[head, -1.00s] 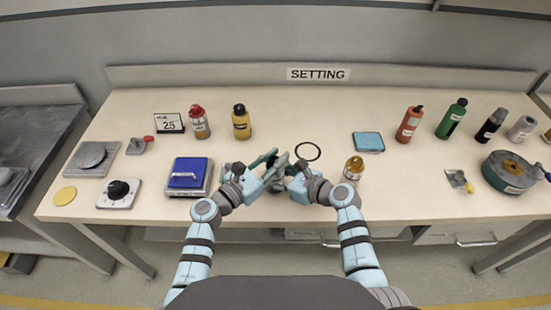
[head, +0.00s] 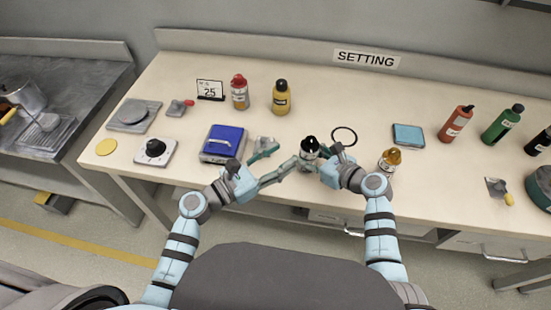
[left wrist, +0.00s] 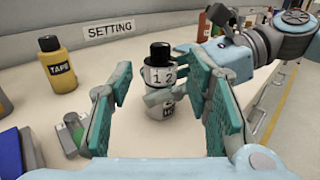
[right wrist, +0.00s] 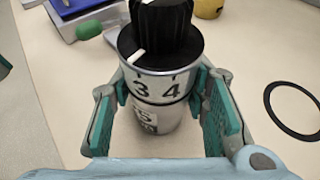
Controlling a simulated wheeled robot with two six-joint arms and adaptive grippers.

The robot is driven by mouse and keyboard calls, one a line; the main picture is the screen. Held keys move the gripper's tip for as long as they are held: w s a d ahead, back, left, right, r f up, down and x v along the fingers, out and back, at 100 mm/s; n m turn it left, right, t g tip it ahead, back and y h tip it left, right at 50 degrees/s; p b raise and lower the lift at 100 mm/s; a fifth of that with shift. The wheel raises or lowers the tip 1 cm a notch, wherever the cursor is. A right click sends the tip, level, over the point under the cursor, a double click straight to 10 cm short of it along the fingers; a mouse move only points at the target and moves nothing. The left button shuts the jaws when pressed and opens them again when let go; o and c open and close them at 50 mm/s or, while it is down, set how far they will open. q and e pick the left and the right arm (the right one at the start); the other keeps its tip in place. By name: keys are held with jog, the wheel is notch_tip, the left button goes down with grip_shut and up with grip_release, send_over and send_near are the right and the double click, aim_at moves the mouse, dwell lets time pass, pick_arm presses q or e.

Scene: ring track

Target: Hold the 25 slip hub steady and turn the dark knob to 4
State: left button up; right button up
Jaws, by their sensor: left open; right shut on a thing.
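The slip hub (head: 309,156) is a metallic cylinder with a black knob (head: 310,143) on top. In the right wrist view the hub (right wrist: 158,118) shows a partly hidden label and a white collar with 3 and 4. The knob's white mark (right wrist: 138,55) lies near the 3. The left wrist view shows 1 and 2 on the collar (left wrist: 160,76). My right gripper (right wrist: 158,92) is shut on the hub, one finger on each side, below the knob. My left gripper (head: 280,163) is open and empty, left of the hub; its fingers (left wrist: 160,100) appear on both sides of it in its wrist view.
A card reading 25 (head: 210,90) stands at the back left. A red-capped bottle (head: 239,92), a yellow bottle (head: 281,97), a blue-topped scale (head: 223,144) and a dial box (head: 155,151) are nearby.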

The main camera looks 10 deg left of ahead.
pick_arm(q)
jog(key=v, duration=0.2)
jog(key=m+g+h, duration=0.2)
send_near(312, 139)
jog(key=w+a+r, duration=0.2)
jog(key=w+a, duration=0.1)
jog(key=w+d+g, duration=0.1)
jog(key=d, duration=0.2)
jog(key=w+d+f+m, duration=0.1)
jog(key=d, duration=0.3)
jog(key=w+d+f+g+h, duration=0.1)
jog(key=d, duration=0.3)
jog(key=shift+m+g, duration=0.3)
jog(key=shift+m, duration=0.1)
jog(key=shift+c, duration=0.6)
